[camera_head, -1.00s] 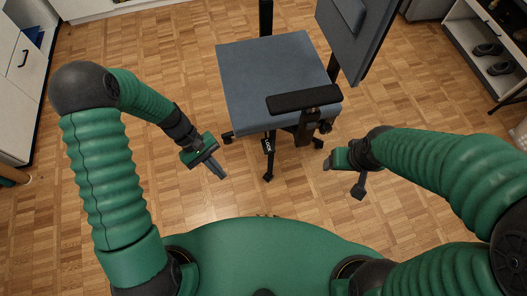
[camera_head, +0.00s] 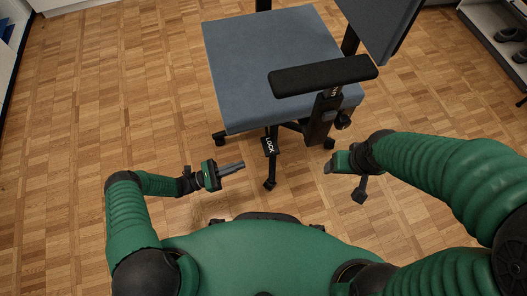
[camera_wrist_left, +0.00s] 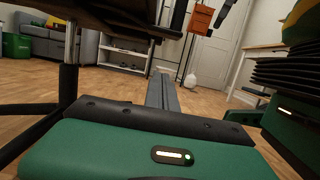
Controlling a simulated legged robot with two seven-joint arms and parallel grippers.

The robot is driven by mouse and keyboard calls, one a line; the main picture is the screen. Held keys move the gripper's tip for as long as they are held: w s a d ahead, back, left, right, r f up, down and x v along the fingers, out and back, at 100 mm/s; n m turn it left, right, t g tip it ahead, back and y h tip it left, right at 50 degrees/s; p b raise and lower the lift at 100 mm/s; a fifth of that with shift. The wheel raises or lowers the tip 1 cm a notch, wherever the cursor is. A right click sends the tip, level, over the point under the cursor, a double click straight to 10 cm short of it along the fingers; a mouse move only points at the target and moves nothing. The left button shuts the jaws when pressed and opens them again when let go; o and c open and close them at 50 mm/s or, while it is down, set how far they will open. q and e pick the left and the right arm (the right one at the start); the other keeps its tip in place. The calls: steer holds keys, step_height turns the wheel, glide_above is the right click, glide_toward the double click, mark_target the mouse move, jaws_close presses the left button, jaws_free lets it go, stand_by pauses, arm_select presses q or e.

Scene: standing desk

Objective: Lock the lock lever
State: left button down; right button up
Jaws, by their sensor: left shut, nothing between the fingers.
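The lock lever (camera_head: 269,147) is a small black tab with the word LOCK in white. It hangs under the front edge of an office chair's blue-grey seat (camera_head: 270,65). My left gripper (camera_head: 242,165) is shut and empty. It points right, a short way left of and slightly below the lever, apart from it in the picture. Its closed fingers also show in the left wrist view (camera_wrist_left: 162,92), with the chair's dark underside above left; I cannot make out the lever there. My right gripper (camera_head: 359,195) hangs right of the chair's front, fingers down; its opening is unclear.
The chair's black armrest (camera_head: 322,76) and its support stand above and right of the lever. Chair feet (camera_head: 269,184) reach toward me below the lever. Parquet floor (camera_head: 110,120) is clear on the left. A shelf with shoes (camera_head: 510,35) stands far right.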

arm_select(q)
steer(key=shift+d, duration=0.1)
steer(key=w+d+r+b, duration=0.1)
steer(key=w+d+r, duration=0.2)
steer(key=d+r, duration=0.3)
steer(key=d, duration=0.3)
steer(key=shift+r+b, duration=0.2)
steer(key=shift+b, duration=0.15)
steer(key=shift+r, duration=0.1)
